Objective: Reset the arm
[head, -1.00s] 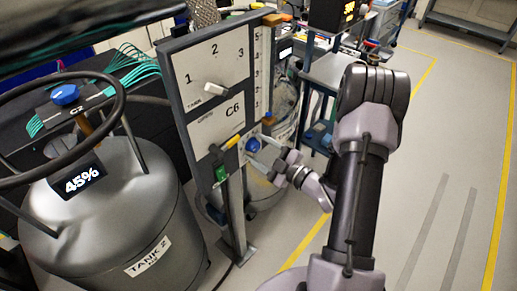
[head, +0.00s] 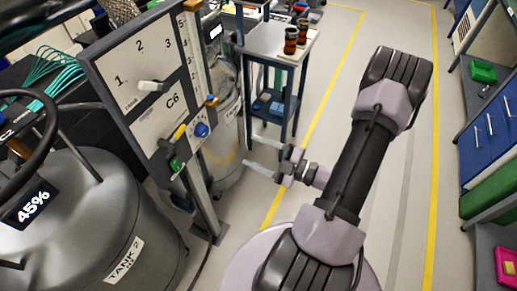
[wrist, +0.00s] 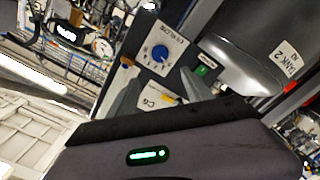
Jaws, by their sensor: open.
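My gripper (head: 251,151) is open and empty in the head view, its two pale fingers pointing left. It is to the right of the C6 panel (head: 145,75), clear of the panel's blue knob (head: 201,130). My arm stands bent, with its dark elbow at the upper right. In the wrist view, the two grey fingers (wrist: 155,85) are spread, with the blue knob (wrist: 160,53) and its white plate showing beyond them. A green switch (wrist: 204,70) is to the knob's right.
The silver TANK 2 (head: 90,225) with a 45% display stands at the left. A small table (head: 265,42) with dark red-topped jars is behind my gripper. Blue drawers (head: 488,135) line the right side. The floor (head: 395,190) between is open, with yellow lines.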

